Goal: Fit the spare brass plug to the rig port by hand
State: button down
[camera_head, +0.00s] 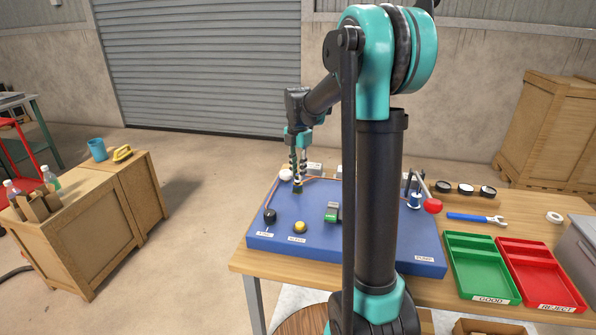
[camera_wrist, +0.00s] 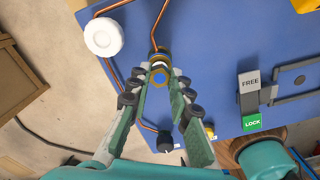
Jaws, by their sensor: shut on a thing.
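My gripper (camera_head: 297,180) reaches down to the back left of the blue rig panel (camera_head: 325,256). In the wrist view its fingertips (camera_wrist: 160,82) are closed around a small hexagonal brass plug (camera_wrist: 159,69). The plug is over or at a round fitting on the panel where copper pipe ends, which I take as the rig port. The fingers and plug hide most of that port. I cannot tell whether the plug touches it or is threaded in. In the head view the plug and port are too small to separate.
A white round knob (camera_wrist: 103,37) stands close left of the fingers. The FREE/LOCK slider (camera_wrist: 249,92), a black knob (camera_head: 270,215) and a yellow button (camera_head: 299,227) are on the panel. A red-ended lever (camera_head: 432,205), blue wrench (camera_head: 476,218), green tray (camera_head: 482,303) and red tray (camera_head: 545,305) are right.

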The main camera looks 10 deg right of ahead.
jog(key=shift+f, duration=0.4)
dwell(0.4)
